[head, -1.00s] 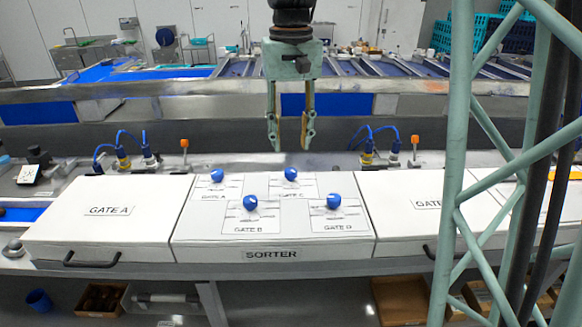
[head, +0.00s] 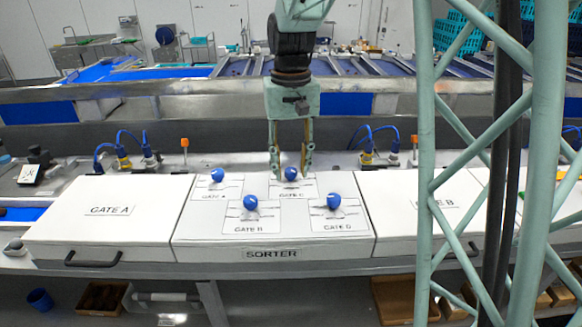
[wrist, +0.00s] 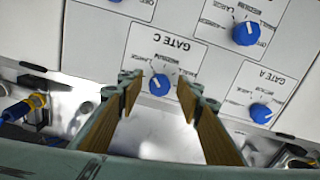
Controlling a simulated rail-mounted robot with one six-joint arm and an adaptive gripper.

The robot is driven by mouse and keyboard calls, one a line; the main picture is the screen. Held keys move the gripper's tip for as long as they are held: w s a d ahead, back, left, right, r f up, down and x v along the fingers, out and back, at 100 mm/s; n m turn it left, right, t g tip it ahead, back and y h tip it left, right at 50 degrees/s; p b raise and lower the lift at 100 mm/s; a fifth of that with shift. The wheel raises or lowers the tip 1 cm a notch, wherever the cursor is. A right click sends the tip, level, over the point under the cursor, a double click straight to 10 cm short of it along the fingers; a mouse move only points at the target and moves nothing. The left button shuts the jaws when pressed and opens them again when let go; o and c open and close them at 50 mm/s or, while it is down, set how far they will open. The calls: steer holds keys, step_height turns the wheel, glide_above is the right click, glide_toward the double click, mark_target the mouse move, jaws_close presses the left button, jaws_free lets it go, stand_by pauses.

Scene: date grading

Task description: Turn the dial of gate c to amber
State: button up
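The blue dial of gate C (head: 291,173) sits at the back right of the white SORTER panel (head: 189,233). In the wrist view the gate C dial (wrist: 159,84) has a white pointer mark. Small printed words surround it; one seems to read MEDIUM, and I cannot make out amber. My gripper (head: 291,172) is open and empty. Its fingertips appear on either side of the dial in both views, with clear gaps. The wrist view shows the dial beyond the fingertips (wrist: 160,87); contact is not visible.
The gate A dial (head: 217,175), gate B dial (head: 250,202) and gate D dial (head: 333,201) are close by on the panel. White GATE A (head: 108,230) and GATE B (head: 412,228) covers flank it. Cabled blue connectors (head: 368,145) stand behind.

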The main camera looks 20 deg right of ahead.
steer(key=c, duration=0.8)
steer(key=shift+c, duration=0.2)
steer(key=shift+n, duration=0.3)
steer(key=n+b, duration=0.1)
steer(key=n, duration=0.2)
steer(key=shift+n, duration=0.3)
steer(key=shift+d+n+b, duration=0.15)
steer(key=shift+n+b, duration=0.3)
steer(key=shift+n, duration=1.85)
steer(key=o, duration=0.8)
